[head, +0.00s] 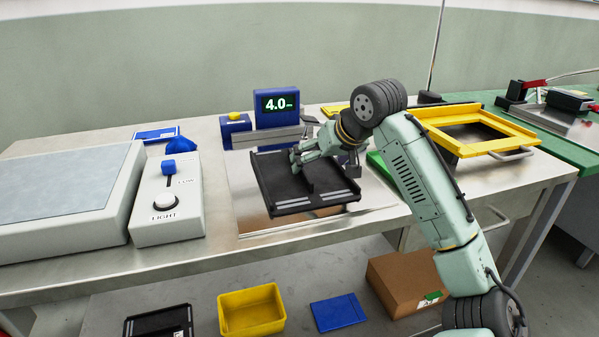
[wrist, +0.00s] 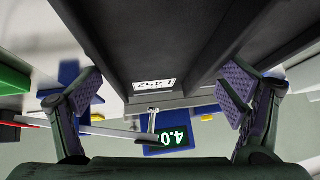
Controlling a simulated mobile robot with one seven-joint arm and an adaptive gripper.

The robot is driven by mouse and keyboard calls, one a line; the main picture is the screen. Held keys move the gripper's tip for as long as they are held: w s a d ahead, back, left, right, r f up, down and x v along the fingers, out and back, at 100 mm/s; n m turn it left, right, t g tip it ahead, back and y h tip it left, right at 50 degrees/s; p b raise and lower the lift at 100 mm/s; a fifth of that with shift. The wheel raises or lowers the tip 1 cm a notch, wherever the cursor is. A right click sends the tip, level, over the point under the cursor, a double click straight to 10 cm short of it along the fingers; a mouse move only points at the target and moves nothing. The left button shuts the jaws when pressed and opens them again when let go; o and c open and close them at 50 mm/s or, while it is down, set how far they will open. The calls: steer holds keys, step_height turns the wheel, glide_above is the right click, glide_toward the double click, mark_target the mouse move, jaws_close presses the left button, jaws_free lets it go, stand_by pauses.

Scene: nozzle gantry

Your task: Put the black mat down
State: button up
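The black mat, seen as a flat black panel with a raised middle ridge (head: 283,187), is over the metal plate on the bench in the head view. Whether it lies flat on the plate or slightly above it, I cannot tell. My gripper (head: 303,157) is over its far part. In the wrist view the black panel (wrist: 165,40) fills the top middle, with a small white label on it. My gripper's fingers (wrist: 160,95) are spread wide at either side of the panel's far end. A gap shows beside the left finger, and no firm hold is visible.
A blue display reading 4.0 (head: 277,107) stands just behind the panel. A white light box (head: 168,205) and large pale panel (head: 65,195) are left. A yellow frame (head: 475,148) is right. A yellow bin (head: 251,310) and cardboard box (head: 400,283) sit below.

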steer(key=c, duration=1.1)
steer(key=shift+r, duration=0.15)
